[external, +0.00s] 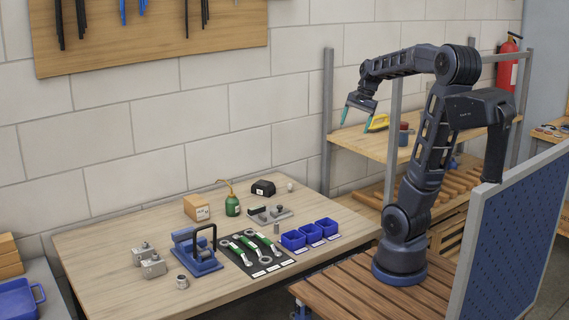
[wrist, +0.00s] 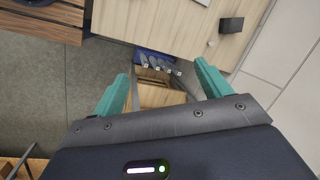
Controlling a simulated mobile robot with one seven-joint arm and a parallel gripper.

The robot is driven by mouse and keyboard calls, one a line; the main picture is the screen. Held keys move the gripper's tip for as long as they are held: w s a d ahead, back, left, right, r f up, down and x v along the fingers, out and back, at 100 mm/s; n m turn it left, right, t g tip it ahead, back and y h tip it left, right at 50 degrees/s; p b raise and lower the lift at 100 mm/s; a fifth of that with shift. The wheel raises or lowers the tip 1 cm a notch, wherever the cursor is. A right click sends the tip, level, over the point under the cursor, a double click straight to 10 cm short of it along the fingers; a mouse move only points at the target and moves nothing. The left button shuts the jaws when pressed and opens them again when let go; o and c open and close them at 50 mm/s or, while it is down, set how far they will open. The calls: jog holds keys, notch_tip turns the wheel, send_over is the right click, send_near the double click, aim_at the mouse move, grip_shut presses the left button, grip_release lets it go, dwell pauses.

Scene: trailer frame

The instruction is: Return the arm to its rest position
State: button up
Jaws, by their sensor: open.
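My gripper (external: 357,108) is raised high above the back right of the workbench, near the wooden shelf, in the external view. Its teal fingers point down and to the left. In the wrist view my gripper (wrist: 160,85) shows two teal fingers spread apart with nothing between them. My arm is bent, with its upper links raised and the forearm reaching left from the elbow. Its round base stands on a slatted wooden top.
The workbench (external: 110,238) holds metal blocks, a blue vise-like tool (external: 196,255), wrenches on a dark mat, blue bins (external: 310,235) and a green oil can (external: 232,206). A shelf (external: 365,143) with a yellow tool stands behind my arm. A blue perforated panel (external: 510,240) is at right.

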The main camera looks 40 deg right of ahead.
jog(key=s+a+f+n+t+h, duration=0.2)
jog(key=s+a+f+n, duration=0.2)
jog(key=s+a+n, duration=0.7)
jog(key=s, duration=0.3)
jog(key=shift+a+n+t+h, duration=0.3)
jog(key=shift+t, duration=0.1)
